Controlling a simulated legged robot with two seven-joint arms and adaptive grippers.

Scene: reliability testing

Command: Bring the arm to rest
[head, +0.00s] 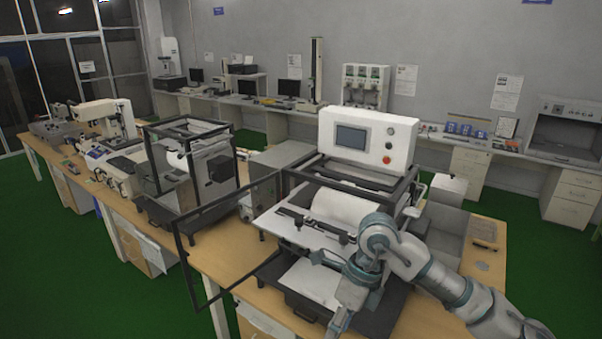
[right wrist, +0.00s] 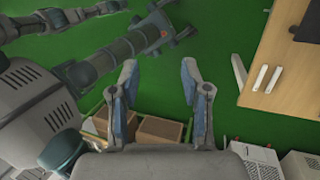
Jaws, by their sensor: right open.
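My right arm (head: 440,275) comes in from the lower right in the head view. It bends over the front of the bench machine and runs down towards the bottom edge. I cannot make out its gripper clearly there. In the right wrist view my right gripper (right wrist: 158,78) is open, with nothing between its two fingers. Green floor and brown boxes (right wrist: 158,130) show beyond it. Grey parts of my own body fill the left of that view. I see no left arm in the head view, and I cannot identify my left gripper.
The machine with a white control panel (head: 368,137) stands on the wooden bench (head: 245,262), close to my arm. Its black frame door (head: 190,270) stands open to the left. Green floor (right wrist: 228,95) is open between.

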